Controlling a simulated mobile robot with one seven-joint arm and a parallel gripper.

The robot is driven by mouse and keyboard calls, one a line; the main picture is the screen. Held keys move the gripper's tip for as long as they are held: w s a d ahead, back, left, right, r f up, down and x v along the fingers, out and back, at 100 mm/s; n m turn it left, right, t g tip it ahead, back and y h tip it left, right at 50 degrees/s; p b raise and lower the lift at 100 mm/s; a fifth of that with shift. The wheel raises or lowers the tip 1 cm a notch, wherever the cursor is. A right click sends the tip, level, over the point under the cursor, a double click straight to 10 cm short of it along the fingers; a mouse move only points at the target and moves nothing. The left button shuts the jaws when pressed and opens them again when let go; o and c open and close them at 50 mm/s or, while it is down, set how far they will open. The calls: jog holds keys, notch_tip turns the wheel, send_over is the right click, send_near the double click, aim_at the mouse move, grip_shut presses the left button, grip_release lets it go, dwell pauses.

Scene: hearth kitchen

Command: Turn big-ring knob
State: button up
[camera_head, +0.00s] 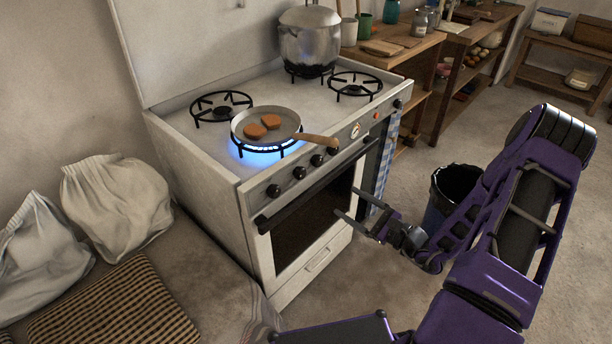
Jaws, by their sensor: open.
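A white stove (212,163) stands in the middle of the view with a row of black knobs on its front panel. The knobs include one at the left end (273,191), one beside it (299,173) and others toward the right. I cannot tell from the labels which is the big-ring knob.
The pan's wooden handle (318,141) juts over the front panel. The oven door has a dark handle bar (300,195). A steel pot (309,40) stands on a back burner. A dark bin (453,190) stands behind my arm. Sacks (117,200) lie left.

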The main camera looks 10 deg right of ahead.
aim_at(303, 175)
jog(key=b+x, duration=0.1)
jog(key=x, duration=1.5)
grip_shut()
